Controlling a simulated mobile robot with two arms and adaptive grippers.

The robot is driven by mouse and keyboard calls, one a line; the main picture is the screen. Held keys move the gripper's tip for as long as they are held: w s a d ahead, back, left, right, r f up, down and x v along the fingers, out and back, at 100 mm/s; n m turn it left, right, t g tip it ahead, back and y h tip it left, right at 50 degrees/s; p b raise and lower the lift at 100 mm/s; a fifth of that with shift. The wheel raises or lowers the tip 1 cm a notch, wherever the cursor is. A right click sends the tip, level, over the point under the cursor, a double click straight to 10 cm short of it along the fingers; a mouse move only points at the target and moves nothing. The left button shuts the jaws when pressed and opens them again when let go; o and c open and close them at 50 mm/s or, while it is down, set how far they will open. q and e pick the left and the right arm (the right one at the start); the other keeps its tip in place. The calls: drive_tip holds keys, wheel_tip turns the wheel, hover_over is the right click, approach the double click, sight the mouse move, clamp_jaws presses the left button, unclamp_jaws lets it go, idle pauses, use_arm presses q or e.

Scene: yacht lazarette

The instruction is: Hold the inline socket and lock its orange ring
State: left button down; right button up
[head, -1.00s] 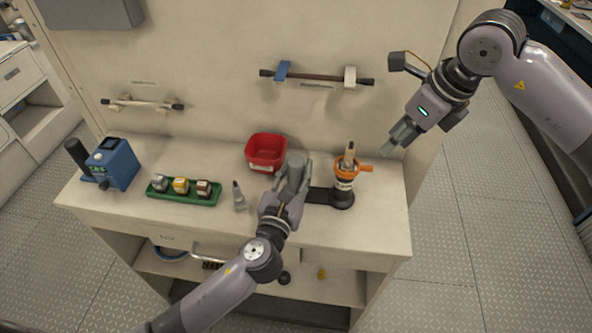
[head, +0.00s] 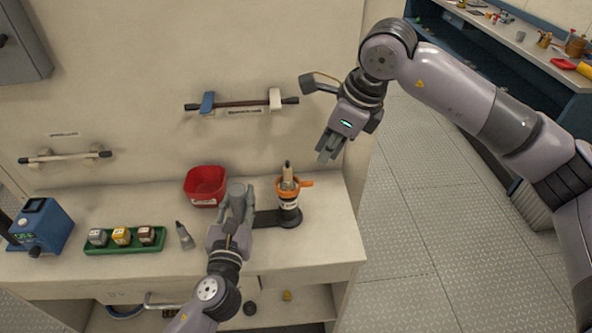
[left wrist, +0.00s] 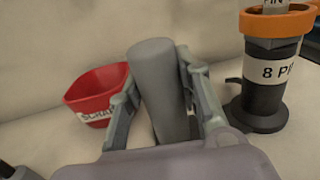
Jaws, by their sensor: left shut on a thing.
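The inline socket (head: 289,209) stands upright on a dark base near the right end of the counter. Its dark body carries a white "8 PIN" label (left wrist: 272,71). The orange ring (head: 292,186) with a side tab sits around its top, and a light plug (head: 287,171) stands up out of it. My left gripper (head: 238,203) is shut on a plain grey cylinder (left wrist: 158,85) to the left of the socket, apart from the ring. My right gripper (head: 327,153) hangs in the air above and right of the socket, touching nothing; its finger gap is unclear.
A red bin (head: 205,185) stands behind my left gripper. A grey tube (head: 184,235), a green tray (head: 124,241) with small jars and a blue device (head: 43,227) are further left. A wall bar (head: 240,104) is above. The counter's right edge is close to the socket.

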drive_tip(key=shift+w+a+n, duration=0.15)
drive_tip(key=shift+w+n, duration=0.05)
drive_tip(key=shift+n, duration=0.8)
clamp_jaws()
drive_tip(key=w+n+h, duration=0.1)
drive_tip(key=n, duration=0.6)
drive_tip(key=w+a+n+t+h, duration=0.1)
drive_tip(key=w+n, duration=0.1)
drive_tip(key=n, duration=0.5)
drive_tip(key=w+a+r+n, duration=0.1)
drive_tip(key=n, duration=0.6)
drive_tip(key=shift+w+a+n+t+h, duration=0.2)
drive_tip(key=shift+w+n+t+h, duration=0.1)
drive_tip(key=shift+n+h, duration=0.1)
